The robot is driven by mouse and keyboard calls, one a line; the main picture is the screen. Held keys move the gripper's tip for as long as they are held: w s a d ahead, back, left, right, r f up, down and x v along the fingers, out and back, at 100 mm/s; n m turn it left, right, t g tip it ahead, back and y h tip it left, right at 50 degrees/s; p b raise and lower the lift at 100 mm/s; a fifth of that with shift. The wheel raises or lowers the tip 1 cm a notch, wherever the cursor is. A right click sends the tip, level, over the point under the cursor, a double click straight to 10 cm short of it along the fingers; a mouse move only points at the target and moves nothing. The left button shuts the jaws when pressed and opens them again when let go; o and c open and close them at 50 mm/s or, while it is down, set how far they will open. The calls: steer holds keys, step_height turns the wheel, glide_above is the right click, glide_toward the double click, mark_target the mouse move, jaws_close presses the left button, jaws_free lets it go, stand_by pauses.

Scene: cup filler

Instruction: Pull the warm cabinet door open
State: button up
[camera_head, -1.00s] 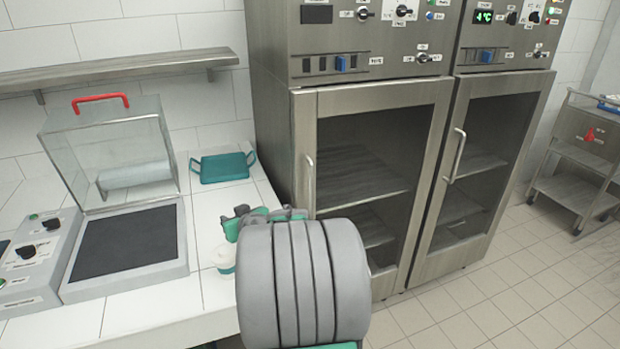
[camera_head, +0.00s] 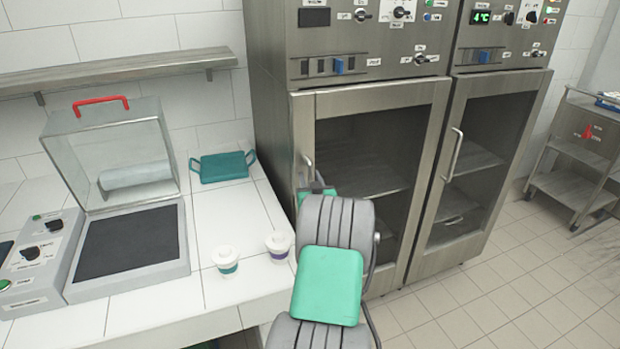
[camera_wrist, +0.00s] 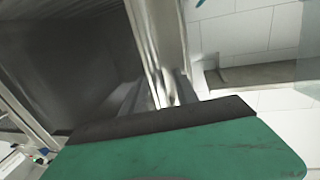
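The left steel cabinet has a glass door (camera_head: 372,97) that looks shut. Its vertical bar handle (camera_head: 308,168) is on the door's left edge, its lower part hidden by my arm. I take this as the warm cabinet, since the right cabinet's display (camera_head: 482,17) reads 4°C; the left display is dark. My gripper (camera_head: 318,188) is at the left door's handle, mostly hidden behind my wrist. In the wrist view, my gripper's fingers (camera_wrist: 165,98) show past the dark edge of my green wrist, close to a bright upright metal edge. Whether they touch or enclose the handle is unclear.
Two lidded cups, one teal-banded (camera_head: 226,262) and one purple-banded (camera_head: 278,246), stand on the white counter (camera_head: 230,215) left of my arm. A teal tray (camera_head: 223,167) lies behind them. The right cabinet door (camera_head: 495,150) is shut. The floor (camera_head: 480,310) in front is clear.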

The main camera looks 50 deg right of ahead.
jaws_close()
stand_by(1.4)
